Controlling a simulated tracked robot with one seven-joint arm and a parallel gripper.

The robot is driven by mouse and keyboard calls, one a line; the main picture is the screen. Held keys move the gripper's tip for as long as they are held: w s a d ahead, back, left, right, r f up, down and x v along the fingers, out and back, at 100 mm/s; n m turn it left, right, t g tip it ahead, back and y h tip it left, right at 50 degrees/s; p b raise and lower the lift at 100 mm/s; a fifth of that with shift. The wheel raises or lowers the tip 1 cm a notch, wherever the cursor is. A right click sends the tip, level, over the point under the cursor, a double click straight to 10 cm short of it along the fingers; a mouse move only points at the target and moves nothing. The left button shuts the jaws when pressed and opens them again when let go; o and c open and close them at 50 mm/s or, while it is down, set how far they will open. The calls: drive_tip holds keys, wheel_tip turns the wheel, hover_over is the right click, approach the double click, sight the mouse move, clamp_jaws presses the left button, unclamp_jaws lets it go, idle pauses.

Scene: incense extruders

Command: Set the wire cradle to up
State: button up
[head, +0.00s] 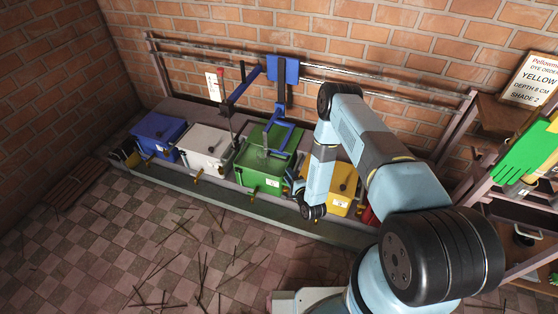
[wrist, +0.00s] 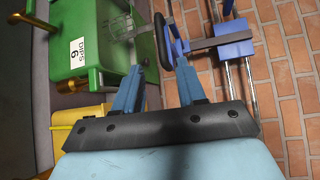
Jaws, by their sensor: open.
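The wire cradle (wrist: 124,26) is a small mesh basket at the end of a thin grey arm, over the green bin (wrist: 75,40) in the wrist view. In the head view the cradle (head: 262,153) is faint over the green bin's top (head: 262,180). A dark rounded handle (wrist: 162,42) stands beside it, just beyond and between my fingertips. My gripper (wrist: 158,72) is open and empty, with blue fingers either side of a gap. Whether a fingertip touches anything is unclear. In the head view my arm largely hides the gripper.
A blue carriage (head: 283,70) hangs on wall rails, with a blue arm (head: 283,138) reaching down over the green bin. Blue (head: 158,132), white (head: 205,145) and yellow (head: 342,190) bins stand in the row. A wooden shelf stands right; the tiled floor holds scattered sticks.

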sight(277, 158)
drive_tip(key=x, duration=1.3)
drive_tip(key=shift+w+a+f, duration=0.1)
drive_tip(key=shift+w+a, duration=0.1)
drive_tip(key=shift+w, duration=0.05)
drive_tip(key=shift+c, duration=0.4)
clamp_jaws()
